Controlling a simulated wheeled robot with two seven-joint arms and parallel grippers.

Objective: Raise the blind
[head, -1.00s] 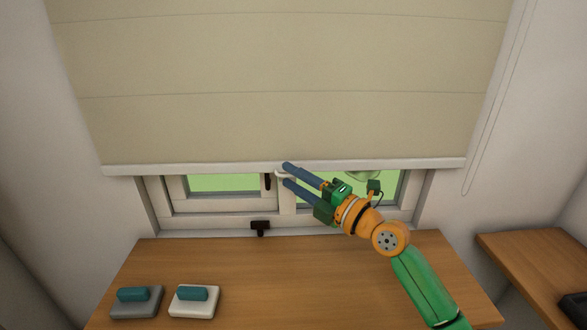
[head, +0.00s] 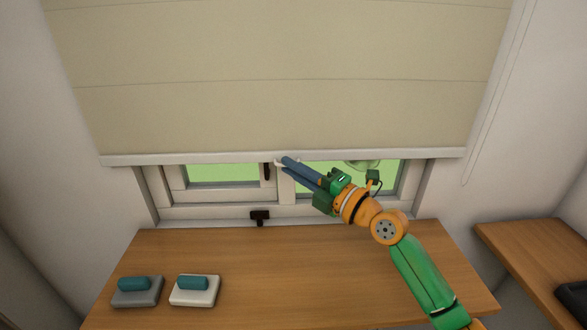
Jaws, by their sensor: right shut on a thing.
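The beige blind (head: 270,110) hangs over the upper part of the window, with a white bottom bar (head: 200,158) along its lower edge. Below the bar, the lower window panes (head: 222,173) show green. My right gripper (head: 281,162) is at the middle of the bar, its blue fingers closed together on a small pale pull at the bar's lower edge. The fingers mostly hide the pull. My left gripper is not in view.
A wooden bench top (head: 260,265) lies below the window. A grey block (head: 137,291) and a white block (head: 195,290), each with a teal top, sit at its left. A dark window latch (head: 260,217) is on the lower frame. A cord loop (head: 482,135) hangs at right.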

